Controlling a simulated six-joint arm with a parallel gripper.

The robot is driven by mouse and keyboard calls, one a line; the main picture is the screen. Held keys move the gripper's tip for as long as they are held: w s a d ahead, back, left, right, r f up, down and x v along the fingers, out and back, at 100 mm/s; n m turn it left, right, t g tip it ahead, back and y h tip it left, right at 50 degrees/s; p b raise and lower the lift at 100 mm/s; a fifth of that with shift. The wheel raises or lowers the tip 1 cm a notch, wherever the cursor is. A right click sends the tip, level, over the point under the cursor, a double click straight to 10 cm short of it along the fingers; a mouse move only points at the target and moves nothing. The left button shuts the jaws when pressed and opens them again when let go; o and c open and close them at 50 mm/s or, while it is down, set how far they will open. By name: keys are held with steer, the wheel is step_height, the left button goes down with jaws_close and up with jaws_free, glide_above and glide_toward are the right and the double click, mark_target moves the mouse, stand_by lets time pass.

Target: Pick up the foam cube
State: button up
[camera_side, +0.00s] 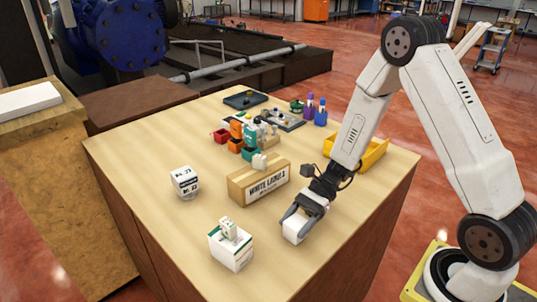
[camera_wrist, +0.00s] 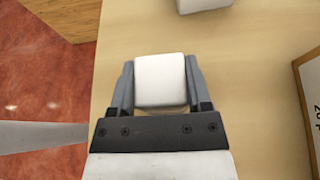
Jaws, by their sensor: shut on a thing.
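The white foam cube (camera_wrist: 161,80) sits between the two fingers of my gripper (camera_wrist: 160,85) in the wrist view, with a finger against each side. In the side view the cube (camera_side: 294,229) shows at the tip of my gripper (camera_side: 302,217), near the right front edge of the wooden table. My gripper is shut on the cube. The cube is at or just above the table top; I cannot tell if it still touches it. Part of the cube is hidden by the fingers in the side view.
A cardboard box labelled "WHITE LABEL 1" (camera_side: 258,182) stands just left of my gripper. A white printed cube (camera_side: 184,182) and a white-green box (camera_side: 230,247) stand further left and in front. A yellow bin (camera_side: 372,155) and colored dispenser parts (camera_side: 240,135) lie behind.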

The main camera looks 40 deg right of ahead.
mark_target(296, 221)
steer(key=shift+r, duration=0.2)
steer(key=shift+r, duration=4.8)
